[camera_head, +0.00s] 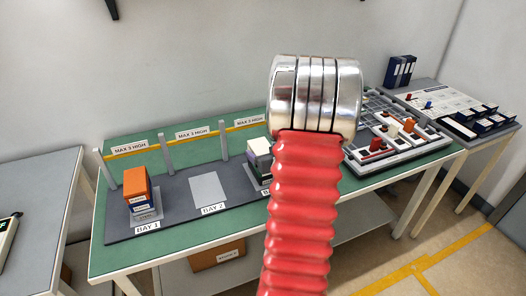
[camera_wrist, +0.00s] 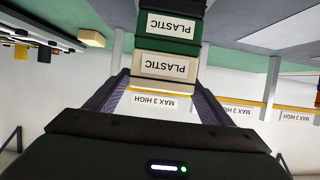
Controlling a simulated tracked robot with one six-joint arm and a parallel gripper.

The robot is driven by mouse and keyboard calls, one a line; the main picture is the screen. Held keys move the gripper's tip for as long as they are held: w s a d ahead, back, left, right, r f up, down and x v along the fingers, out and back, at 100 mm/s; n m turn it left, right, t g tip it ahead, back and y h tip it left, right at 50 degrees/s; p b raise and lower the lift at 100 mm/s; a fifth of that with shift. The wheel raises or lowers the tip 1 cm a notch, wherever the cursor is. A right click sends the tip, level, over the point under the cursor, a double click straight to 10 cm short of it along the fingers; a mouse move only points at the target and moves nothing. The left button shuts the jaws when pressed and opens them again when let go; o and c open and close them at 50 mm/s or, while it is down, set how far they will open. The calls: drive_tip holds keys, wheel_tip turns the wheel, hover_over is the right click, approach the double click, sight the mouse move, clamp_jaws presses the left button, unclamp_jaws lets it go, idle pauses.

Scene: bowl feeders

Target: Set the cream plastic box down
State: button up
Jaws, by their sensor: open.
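The cream plastic box (camera_wrist: 167,68) carries a "PLASTIC" label and shows upside down in the wrist view. It sits against a green plastic box (camera_wrist: 172,28), and in the head view the cream box (camera_head: 258,146) is on top of a stack in the third bay. My arm hides the right part of that stack. My gripper (camera_wrist: 161,80) is open, with one finger on each side of the cream box's end. Gaps at the fingers are hard to judge. The gripper is not visible in the head view.
Bay 1 holds a stack topped by an orange box (camera_head: 136,182). Bay 2 has a bare grey pad (camera_head: 210,188). Posts and a yellow "MAX 3 HIGH" rail (camera_head: 196,134) stand behind the bays. A parts tray (camera_head: 400,140) is at the right.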

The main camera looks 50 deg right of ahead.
drive_tip(key=v, duration=1)
drive_tip(key=shift+r, duration=0.1)
idle(0.6)
drive_tip(key=w+a+r+n+g, duration=0.1)
drive_tip(key=w+a+r, duration=0.15)
drive_tip(key=a, duration=0.35)
drive_tip(key=w+a+r+g+y, duration=0.1)
drive_tip(key=w+a+r, duration=0.15)
drive_tip(key=a, duration=0.35)
drive_tip(key=w+a+r+n+g, duration=0.1)
drive_tip(key=w+a+r, duration=0.1)
drive_tip(key=a+r, duration=0.3)
drive_tip(key=s+a+n+g+y, duration=0.1)
drive_tip(key=s+a, duration=0.3)
drive_tip(key=a, duration=0.5)
drive_tip(key=s+a+n+g+y, duration=0.1)
drive_tip(key=s+a+y, duration=0.2)
drive_tip(key=a, duration=0.6)
drive_tip(key=s+a+n+g+y, duration=0.1)
drive_tip(key=s+a, duration=0.3)
drive_tip(key=a, duration=0.4)
drive_tip(key=shift+s+a+r+n+y, duration=0.3)
drive_tip(key=shift+a+r+n+y, duration=0.1)
drive_tip(key=shift+r+n+y, duration=0.15)
